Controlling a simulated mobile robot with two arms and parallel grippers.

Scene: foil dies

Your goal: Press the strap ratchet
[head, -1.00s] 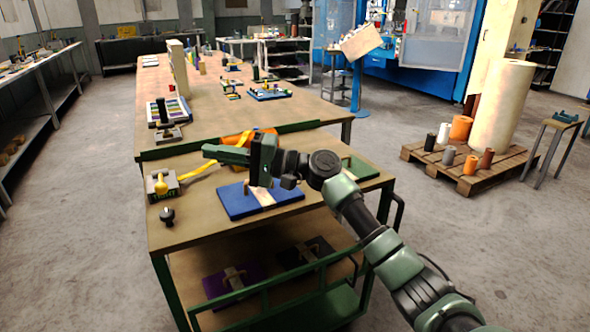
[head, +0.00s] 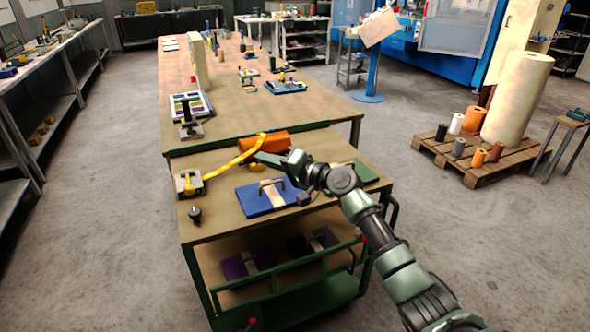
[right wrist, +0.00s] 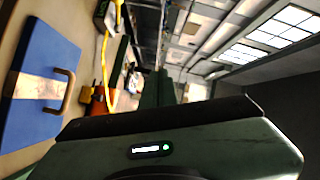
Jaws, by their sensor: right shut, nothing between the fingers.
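The strap ratchet (head: 189,184) is a small grey block with a yellow handle at the left edge of the cart top. A yellow strap (head: 228,166) runs from it to an orange roll (head: 265,144). In the right wrist view, the strap (right wrist: 118,25) passes near the top and the orange roll (right wrist: 97,103) is partly hidden. My right gripper (head: 258,157) is shut and empty. It is above the cart, right of the ratchet and apart from it, in front of the roll. My left gripper is not in view.
A blue board (head: 258,203) with a handle lies in front of the ratchet's right side, and a green board (head: 362,176) lies right of it. A small black knob (head: 195,214) stands near the cart's left edge. A long bench (head: 270,108) with several fixtures adjoins behind.

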